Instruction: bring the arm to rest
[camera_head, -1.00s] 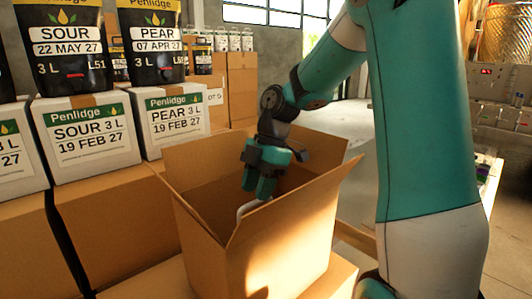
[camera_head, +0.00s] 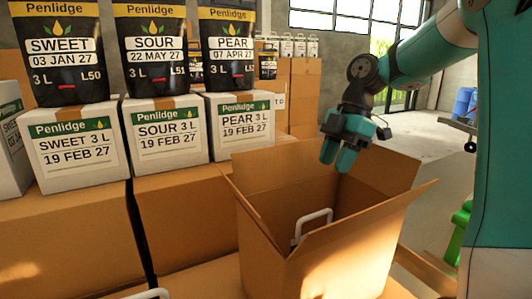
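My gripper (camera_head: 337,158), teal with a dark wrist, hangs with its fingers down above the open cardboard box (camera_head: 270,245), near its back flap. No object shows in it. Its two fingers overlap in this view, so I cannot tell how far apart they are. A white handle (camera_head: 314,222) stands up inside the box, below and apart from the fingers. What it belongs to is hidden by the box walls. My arm reaches in from the right.
White cartons marked sweet (camera_head: 75,148), sour (camera_head: 165,132) and pear (camera_head: 240,124) stand at left with black pouches on top. The box's flaps (camera_head: 385,168) stick outward. A green object (camera_head: 459,230) is at right. Open floor (camera_head: 425,140) lies behind.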

